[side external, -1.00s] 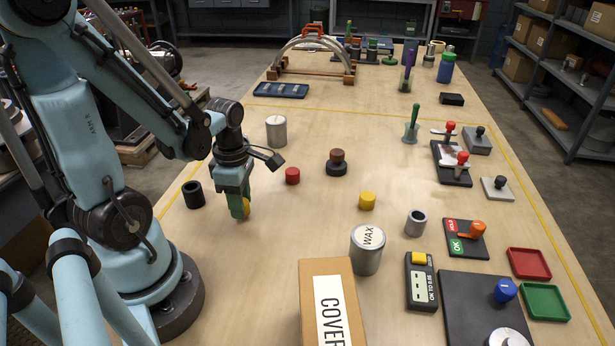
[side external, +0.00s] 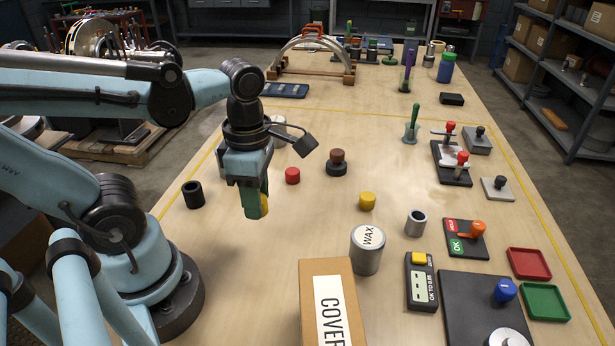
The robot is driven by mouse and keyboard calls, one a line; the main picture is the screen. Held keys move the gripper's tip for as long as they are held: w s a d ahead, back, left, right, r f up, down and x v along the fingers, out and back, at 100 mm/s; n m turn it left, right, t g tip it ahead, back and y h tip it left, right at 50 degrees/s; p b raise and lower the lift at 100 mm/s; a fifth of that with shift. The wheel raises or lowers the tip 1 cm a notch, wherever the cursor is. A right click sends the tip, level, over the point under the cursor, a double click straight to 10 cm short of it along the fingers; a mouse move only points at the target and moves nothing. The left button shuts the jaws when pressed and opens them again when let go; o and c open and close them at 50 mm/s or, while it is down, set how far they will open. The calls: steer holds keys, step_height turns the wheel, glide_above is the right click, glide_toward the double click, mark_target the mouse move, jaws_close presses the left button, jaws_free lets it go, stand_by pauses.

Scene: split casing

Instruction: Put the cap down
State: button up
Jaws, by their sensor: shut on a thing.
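My gripper (side external: 256,211) has green fingers and points down over the left middle of the table. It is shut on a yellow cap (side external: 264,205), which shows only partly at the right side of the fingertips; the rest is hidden. I cannot tell how far the held cap is above the table. A red cap (side external: 292,176) stands on the table to the right of and behind the fingers. Another yellow cap (side external: 367,201) stands farther right, apart from my gripper.
A black sleeve (side external: 193,194) stands to the left. A brown-topped black piece (side external: 337,163) is behind. A WAX can (side external: 367,256), a grey sleeve (side external: 415,223) and a COVER box (side external: 328,306) stand toward the front right. The table in front of my gripper is clear.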

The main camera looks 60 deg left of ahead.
steer(key=shift+d+r, duration=0.4)
steer(key=shift+d, duration=0.2)
steer(key=w+d+r+m, duration=0.2)
steer(key=d+r+m, duration=0.3)
steer(key=d, duration=0.4)
steer(key=shift+d+r+m, duration=0.3)
steer(key=shift+d+m, duration=0.1)
steer(key=m, duration=0.6)
glide_toward(336, 304)
steer(key=shift+f, duration=3)
steer(key=shift+f, duration=0.15)
steer(key=o, duration=1)
